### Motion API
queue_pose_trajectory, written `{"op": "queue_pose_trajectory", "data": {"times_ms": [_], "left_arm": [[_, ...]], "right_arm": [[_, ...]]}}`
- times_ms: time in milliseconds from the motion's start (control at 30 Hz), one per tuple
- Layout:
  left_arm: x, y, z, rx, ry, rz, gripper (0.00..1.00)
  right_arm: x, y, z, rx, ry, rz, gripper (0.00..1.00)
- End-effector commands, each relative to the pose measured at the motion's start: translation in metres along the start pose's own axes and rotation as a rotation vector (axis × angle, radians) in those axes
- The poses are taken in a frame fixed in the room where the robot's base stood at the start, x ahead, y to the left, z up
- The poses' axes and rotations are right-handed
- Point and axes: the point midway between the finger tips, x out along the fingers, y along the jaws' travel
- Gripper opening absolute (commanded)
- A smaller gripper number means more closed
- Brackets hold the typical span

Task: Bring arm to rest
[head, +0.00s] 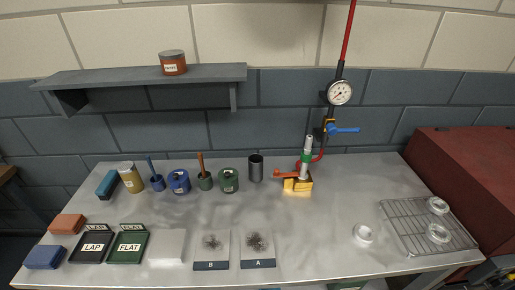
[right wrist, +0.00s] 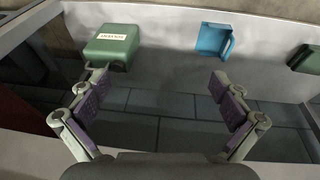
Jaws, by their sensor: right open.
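My right gripper (right wrist: 160,92) shows in the right wrist view with its two padded fingers spread wide. Nothing is between the fingers. Beyond them are a green labelled box (right wrist: 112,46) and a blue open container (right wrist: 213,40) on a pale surface, both apart from the fingers. My left gripper is in neither view. In the head view neither gripper can be made out.
The metal bench (head: 310,220) holds black LAP (head: 75,256) and green FLAT (head: 113,258) trays, several cans, a brass-based fitting (head: 298,184) and a wire rack (head: 405,228) with clear parts. A red box (head: 465,175) stands right. The bench middle is largely clear.

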Motion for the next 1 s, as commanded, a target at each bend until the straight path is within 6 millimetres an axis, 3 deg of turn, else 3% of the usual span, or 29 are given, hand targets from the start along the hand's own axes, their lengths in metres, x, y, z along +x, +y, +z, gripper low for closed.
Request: {"op": "queue_pose_trajectory", "data": {"times_ms": [100, 233, 300, 400, 500, 633, 1000], "left_arm": [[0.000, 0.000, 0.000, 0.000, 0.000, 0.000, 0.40], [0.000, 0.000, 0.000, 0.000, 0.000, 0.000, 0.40], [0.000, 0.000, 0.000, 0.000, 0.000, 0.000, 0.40], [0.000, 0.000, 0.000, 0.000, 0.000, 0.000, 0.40], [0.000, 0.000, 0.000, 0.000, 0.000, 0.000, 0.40], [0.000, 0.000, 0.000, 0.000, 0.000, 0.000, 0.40], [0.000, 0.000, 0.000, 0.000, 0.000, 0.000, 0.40]], "right_arm": [[0.065, -0.001, 0.045, 0.007, -0.043, -0.002, 1.00], [0.130, -0.004, 0.118, 0.016, -0.084, -0.005, 1.00], [0.153, -0.006, 0.158, 0.020, -0.103, -0.007, 1.00], [0.171, -0.010, 0.209, 0.024, -0.125, -0.010, 1.00], [0.177, -0.012, 0.244, 0.027, -0.138, -0.012, 1.00], [0.179, -0.014, 0.263, 0.028, -0.144, -0.013, 1.00], [0.179, -0.014, 0.265, 0.029, -0.144, -0.013, 1.00]]}}
